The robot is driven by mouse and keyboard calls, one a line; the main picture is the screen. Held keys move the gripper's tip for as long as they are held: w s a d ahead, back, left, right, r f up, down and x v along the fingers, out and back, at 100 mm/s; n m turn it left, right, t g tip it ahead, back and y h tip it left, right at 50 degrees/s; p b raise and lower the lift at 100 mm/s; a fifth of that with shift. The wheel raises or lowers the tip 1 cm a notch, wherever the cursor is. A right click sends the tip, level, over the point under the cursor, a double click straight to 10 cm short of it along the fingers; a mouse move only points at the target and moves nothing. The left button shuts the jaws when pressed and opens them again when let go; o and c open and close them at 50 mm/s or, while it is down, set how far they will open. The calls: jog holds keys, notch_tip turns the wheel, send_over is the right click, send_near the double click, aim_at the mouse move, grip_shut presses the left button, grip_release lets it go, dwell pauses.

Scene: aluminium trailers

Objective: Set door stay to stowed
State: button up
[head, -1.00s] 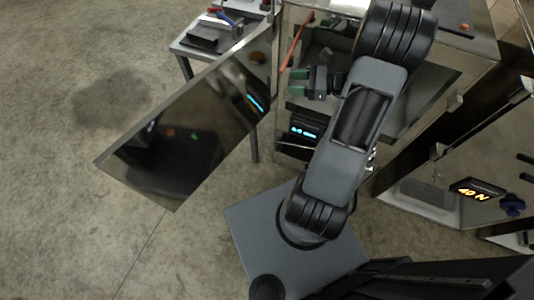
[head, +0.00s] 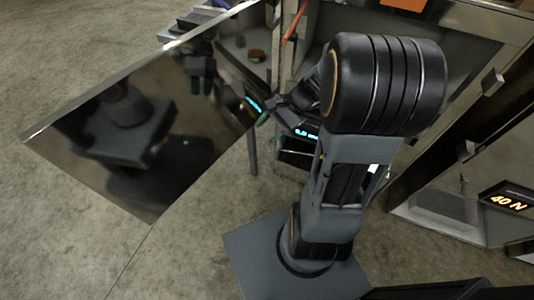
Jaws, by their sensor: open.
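A mirror-like door panel (head: 215,130) stands swung open from the cabinet (head: 305,155) and reflects my arm. A thin orange-red rod (head: 296,20), which looks like the door stay, shows at the top near the hinge side of the opening. Its lower end and any catch cannot be made out. My gripper (head: 266,113) is open, with a green fingertip showing close to the door's hinge-side edge, below the rod. It looks empty and apart from the rod. I cannot tell whether it touches the door. My arm hides much of the cabinet's inside.
A small bench (head: 185,30) with items stands behind the door at the top left. Concrete floor at left is clear.

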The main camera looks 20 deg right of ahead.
jog(key=shift+s+a+f+n+g+h+b, duration=0.15)
jog(key=shift+s+a+f+n+h+b, duration=0.25)
jog(key=shift+f+b, duration=0.3)
jog(key=shift+s+a+f+n+g+h+b, duration=0.1)
jog(key=shift+s+f+n+h+b, duration=0.25)
jog(key=shift+f+n+b, duration=0.4)
jog(key=shift+s+a+f+n+g+h+b, duration=0.2)
jog(key=shift+f+n+h+b, duration=0.2)
jog(key=shift+f, duration=0.45)
jog(key=shift+c, duration=0.3)
